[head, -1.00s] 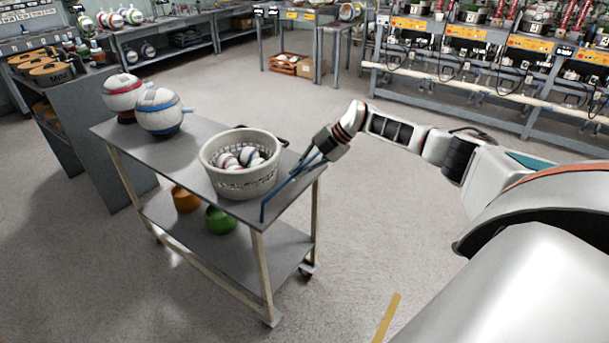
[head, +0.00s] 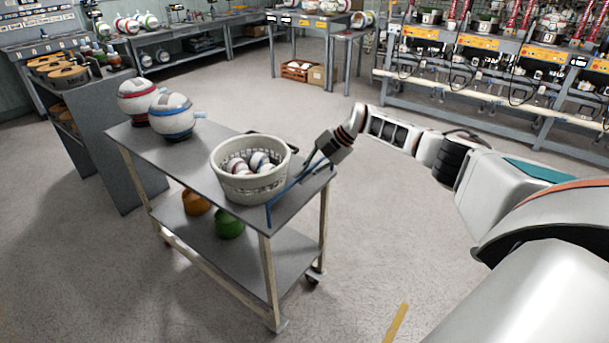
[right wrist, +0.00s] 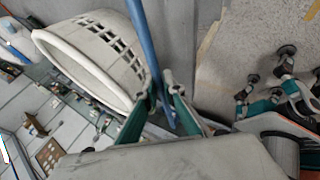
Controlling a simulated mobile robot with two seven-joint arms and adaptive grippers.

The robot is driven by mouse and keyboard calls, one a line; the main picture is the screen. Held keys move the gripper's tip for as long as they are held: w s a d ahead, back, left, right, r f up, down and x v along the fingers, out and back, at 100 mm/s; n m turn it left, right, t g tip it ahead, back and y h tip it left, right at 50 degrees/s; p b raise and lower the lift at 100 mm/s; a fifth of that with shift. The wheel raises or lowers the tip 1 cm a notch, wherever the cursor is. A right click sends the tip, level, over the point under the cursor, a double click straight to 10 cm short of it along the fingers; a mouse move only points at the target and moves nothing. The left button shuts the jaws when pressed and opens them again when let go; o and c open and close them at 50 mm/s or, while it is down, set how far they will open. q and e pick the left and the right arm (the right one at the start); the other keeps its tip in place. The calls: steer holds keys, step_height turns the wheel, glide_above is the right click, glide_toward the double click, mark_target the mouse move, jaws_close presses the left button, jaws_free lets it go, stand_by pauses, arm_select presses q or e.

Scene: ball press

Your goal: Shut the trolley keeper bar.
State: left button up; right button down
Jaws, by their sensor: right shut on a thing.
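The trolley (head: 165,152) stands left of centre in the head view, with a blue keeper bar (head: 283,191) at its near right end. The bar runs slanting beside the basket, and one end bends down at the front corner. My right gripper (head: 308,163) is shut on the bar near the right corner of the top shelf. In the right wrist view the blue bar (right wrist: 146,45) passes between the two fingers (right wrist: 162,108). The grey-white basket (head: 250,186) on the top shelf holds several balls. My left gripper is not in view.
Two large balls, one red-banded (head: 139,101) and one blue-banded (head: 172,116), sit at the trolley's far end. Orange (head: 195,202) and green (head: 230,223) things lie on the lower shelf. A grey cabinet (head: 115,140) stands behind left. The floor to the right is clear.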

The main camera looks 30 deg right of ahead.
steer(key=c, duration=2.1)
jaws_free()
steer(key=shift+w+a, duration=0.15)
steer(key=shift+w, duration=0.05)
steer(key=shift+c, duration=0.2)
steer(key=shift+s+r, duration=0.1)
steer(key=shift+s+d+r, duration=0.1)
steer(key=shift+d+r, duration=0.1)
steer(key=shift+d, duration=0.1)
steer(key=v, duration=1.1)
